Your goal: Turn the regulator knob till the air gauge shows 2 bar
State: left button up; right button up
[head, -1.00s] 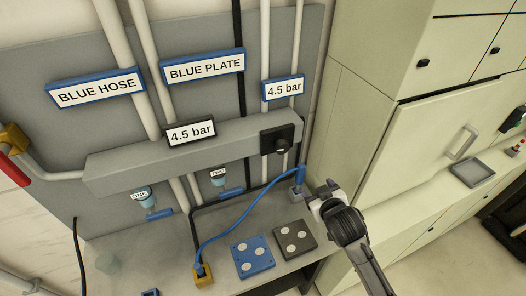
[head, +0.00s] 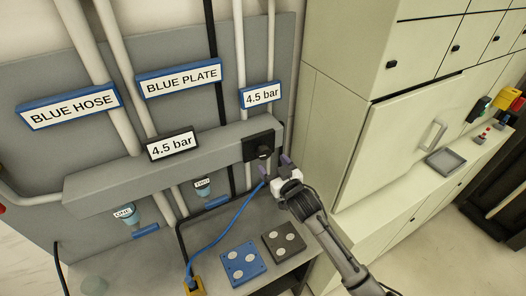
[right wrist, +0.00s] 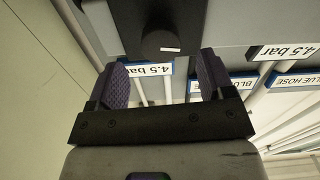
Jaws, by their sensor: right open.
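The black regulator knob (head: 263,149) sits on a dark square plate at the right end of the grey beam. It shows no mark I can read in the head view; in the right wrist view the knob (right wrist: 160,43) carries a short white line. The black-framed gauge display (head: 172,144) on the beam reads 4.5 bar. My right gripper (head: 275,167) is open and empty just below the knob. In the right wrist view the knob appears between and beyond the fingertips (right wrist: 160,68), not visibly touched. My left gripper is not in view.
A blue-framed sign (head: 262,95) above the knob also reads 4.5 bar. A blue hose (head: 219,234) rises from a yellow block (head: 195,287) to near my right gripper. A blue plate (head: 243,263) and a dark plate (head: 283,242) lie below. Pale cabinets (head: 345,120) stand close on the right.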

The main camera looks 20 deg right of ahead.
aim_at(266, 156)
jog(key=shift+w+a, duration=0.15)
jog(key=shift+w, duration=1)
jog(key=shift+w+a, duration=0.2)
jog(key=shift+w, duration=0.95)
jog(key=shift+w+a, duration=0.15)
jog(key=shift+w, duration=1)
jog(key=c, duration=0.9)
jog(key=shift+n, duration=0.3)
